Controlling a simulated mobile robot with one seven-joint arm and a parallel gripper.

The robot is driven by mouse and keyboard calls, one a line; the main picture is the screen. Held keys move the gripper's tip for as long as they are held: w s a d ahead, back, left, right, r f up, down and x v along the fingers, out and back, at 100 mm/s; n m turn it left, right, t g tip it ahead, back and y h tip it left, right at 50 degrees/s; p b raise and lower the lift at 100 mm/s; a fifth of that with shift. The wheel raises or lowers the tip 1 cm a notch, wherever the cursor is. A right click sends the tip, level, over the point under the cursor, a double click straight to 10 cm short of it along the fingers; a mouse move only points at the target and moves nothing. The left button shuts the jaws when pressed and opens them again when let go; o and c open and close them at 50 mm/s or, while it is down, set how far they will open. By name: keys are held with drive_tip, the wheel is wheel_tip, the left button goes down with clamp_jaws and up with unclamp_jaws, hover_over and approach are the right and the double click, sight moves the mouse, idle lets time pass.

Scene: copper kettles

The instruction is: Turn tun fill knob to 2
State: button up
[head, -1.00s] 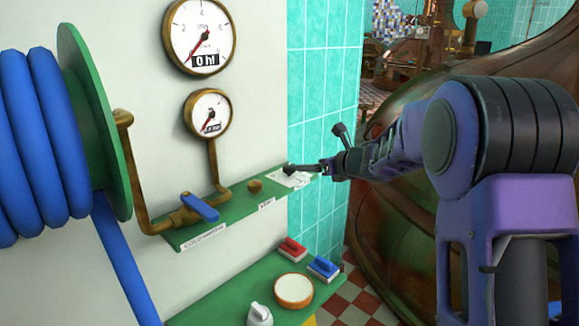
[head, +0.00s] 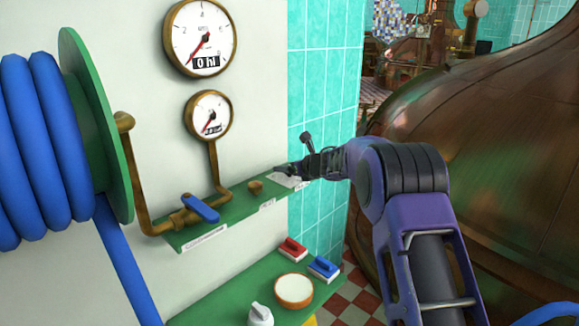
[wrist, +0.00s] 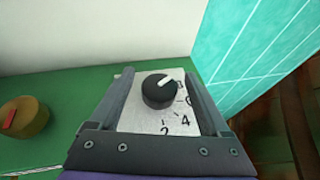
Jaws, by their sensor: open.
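The tun fill knob (wrist: 158,92) is a round black knob with a white pointer mark, on a pale dial plate (wrist: 140,122) printed with numbers including 2, 4 and 8. In the wrist view its mark points to the upper right, near the 8, away from the 2. My gripper (wrist: 158,70) is open, with one finger on each side of the knob and visible gaps between. In the head view my gripper (head: 284,171) is over the plate (head: 286,182) at the right end of the green shelf; it is too small there to tell the knob apart.
A brass knob with a red mark (wrist: 24,117) is left of the plate. The green shelf (head: 228,209) also carries a blue-handled valve (head: 201,208). Two gauges (head: 200,38) hang above. A lower green panel (head: 215,312) holds switches. A large copper kettle (head: 480,130) stands right.

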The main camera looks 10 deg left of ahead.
clamp_jaws()
idle(0.4)
drive_tip(key=shift+a+m, duration=0.1)
drive_tip(key=shift+m, duration=0.2)
drive_tip(key=shift+s+a+m+t+h+b, duration=0.15)
drive_tip(key=shift+m+t+h+b, duration=0.25)
drive_tip(key=shift+m+t+h, duration=0.85)
drive_tip(key=m+h+p, duration=0.1)
drive_tip(key=m+h, duration=0.3)
drive_tip(key=h, duration=0.2)
drive_tip(key=shift+r+m, duration=0.1)
drive_tip(key=shift+m, duration=0.25)
drive_tip(key=m+h+p, duration=0.2)
drive_tip(key=h, duration=0.1)
drive_tip(key=shift+r+m+p, duration=0.2)
drive_tip(key=shift+m+p, duration=0.1)
drive_tip(key=shift+m, duration=0.1)
drive_tip(key=m+h+p, duration=0.1)
drive_tip(key=m+g+h+p, duration=0.1)
drive_tip(key=h+p, duration=0.1)
drive_tip(key=shift+d+f+m+g+p, duration=0.2)
drive_tip(key=shift+m+g+p, duration=0.1)
drive_tip(key=shift+m, duration=0.1)
drive_tip(key=shift+f+m+g+h+p, duration=0.1)
drive_tip(key=shift+m+g+h+p, duration=0.55)
drive_tip(key=shift+m+h+p, duration=0.4)
